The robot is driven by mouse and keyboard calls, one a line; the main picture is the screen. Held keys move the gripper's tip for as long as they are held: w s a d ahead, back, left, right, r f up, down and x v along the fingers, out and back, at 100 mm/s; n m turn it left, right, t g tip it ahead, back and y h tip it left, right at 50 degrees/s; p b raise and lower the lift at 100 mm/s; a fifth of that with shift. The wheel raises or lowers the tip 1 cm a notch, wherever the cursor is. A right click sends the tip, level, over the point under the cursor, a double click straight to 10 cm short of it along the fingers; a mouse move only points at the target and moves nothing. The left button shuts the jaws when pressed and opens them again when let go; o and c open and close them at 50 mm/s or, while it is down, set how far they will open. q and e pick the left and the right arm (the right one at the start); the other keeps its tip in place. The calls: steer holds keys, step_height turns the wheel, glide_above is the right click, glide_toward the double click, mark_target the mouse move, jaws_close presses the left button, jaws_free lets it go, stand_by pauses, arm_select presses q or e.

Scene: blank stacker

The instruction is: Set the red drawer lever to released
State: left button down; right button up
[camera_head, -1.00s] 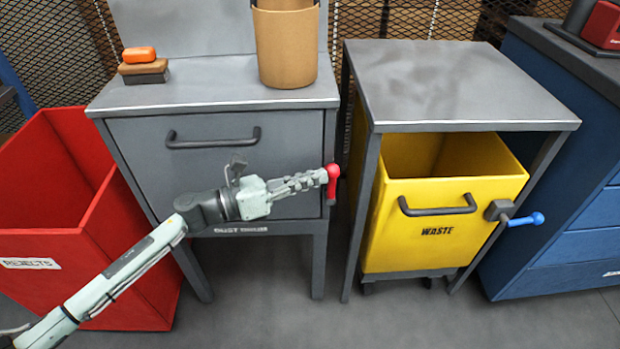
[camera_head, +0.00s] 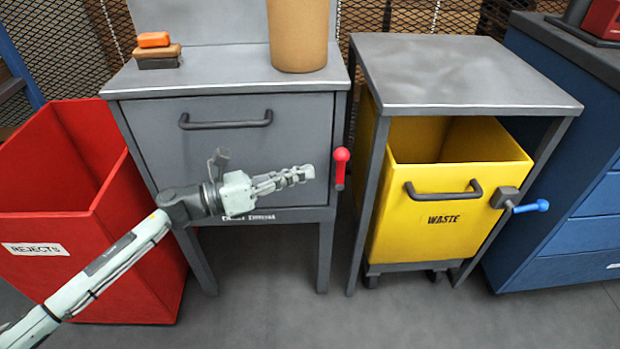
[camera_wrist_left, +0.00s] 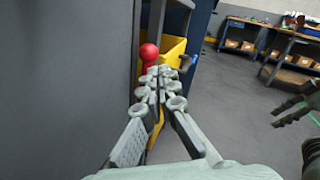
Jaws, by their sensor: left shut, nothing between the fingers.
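The red lever (camera_head: 341,168) is mounted at the right front edge of the grey drawer cabinet. Its round knob is at the top and its short stem runs down, so it stands upright. My left gripper (camera_head: 305,174) is shut and empty in front of the drawer front (camera_head: 228,150), a little left of the lever, with a gap between in the head view. In the left wrist view the red knob (camera_wrist_left: 149,52) shows just beyond the shut fingertips (camera_wrist_left: 160,75), which hide the lower part of the lever.
A yellow waste bin (camera_head: 430,220) with a blue lever (camera_head: 530,207) sits under a grey table to the right. A red rejects bin (camera_head: 50,230) stands left. A brown container (camera_head: 298,35) and an orange-topped block (camera_head: 154,40) rest on the cabinet. Dark parts fill the wrist view's right edge.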

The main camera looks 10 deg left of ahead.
arm_select(q)
steer(key=s+a+r, duration=0.3)
steer(key=s+a, duration=0.1)
steer(key=a, duration=0.2)
steer(key=shift+r, duration=0.4)
arm_select(e)
steer(key=shift+r, duration=0.4)
